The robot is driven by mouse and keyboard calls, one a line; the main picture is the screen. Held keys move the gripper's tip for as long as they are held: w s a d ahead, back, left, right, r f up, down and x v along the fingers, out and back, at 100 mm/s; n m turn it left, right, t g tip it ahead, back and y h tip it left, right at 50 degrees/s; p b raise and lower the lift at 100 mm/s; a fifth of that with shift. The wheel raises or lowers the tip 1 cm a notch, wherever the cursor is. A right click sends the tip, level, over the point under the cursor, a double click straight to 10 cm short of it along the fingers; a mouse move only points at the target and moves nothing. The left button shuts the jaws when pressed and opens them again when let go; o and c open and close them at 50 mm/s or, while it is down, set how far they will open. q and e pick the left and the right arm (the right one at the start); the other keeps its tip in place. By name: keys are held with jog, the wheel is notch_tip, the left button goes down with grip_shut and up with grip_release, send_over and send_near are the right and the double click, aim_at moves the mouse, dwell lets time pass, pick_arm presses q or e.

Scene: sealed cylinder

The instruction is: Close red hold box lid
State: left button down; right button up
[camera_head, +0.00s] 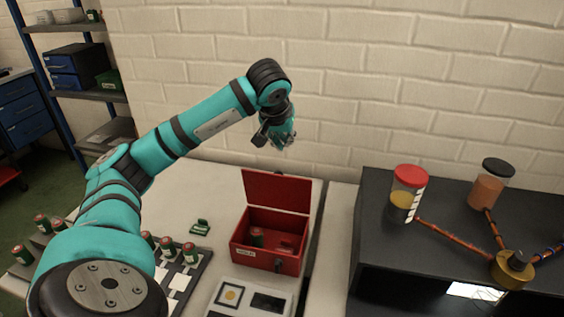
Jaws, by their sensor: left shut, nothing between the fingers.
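The red hold box (268,256) stands on the pale table with its front toward me. Its red lid (277,191) is open and stands upright at the back edge. My right gripper is not in view.
A black tray (193,279) with several green and red cylinders lies left of the box. A small green object (200,227) lies behind it. A panel (225,312) lies in front of the box. A dark cabinet (375,262) with two jars stands on the right.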

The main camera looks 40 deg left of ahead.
aim_at(278, 189)
pick_arm(q)
jog(key=f, duration=0.2)
jog(key=f+p, duration=0.1)
jog(key=s+f, duration=0.1)
jog(key=f, duration=0.1)
jog(key=shift+d+f+p, duration=0.25)
jog(key=shift+f+p, duration=0.05)
jog(key=shift+f, duration=0.05)
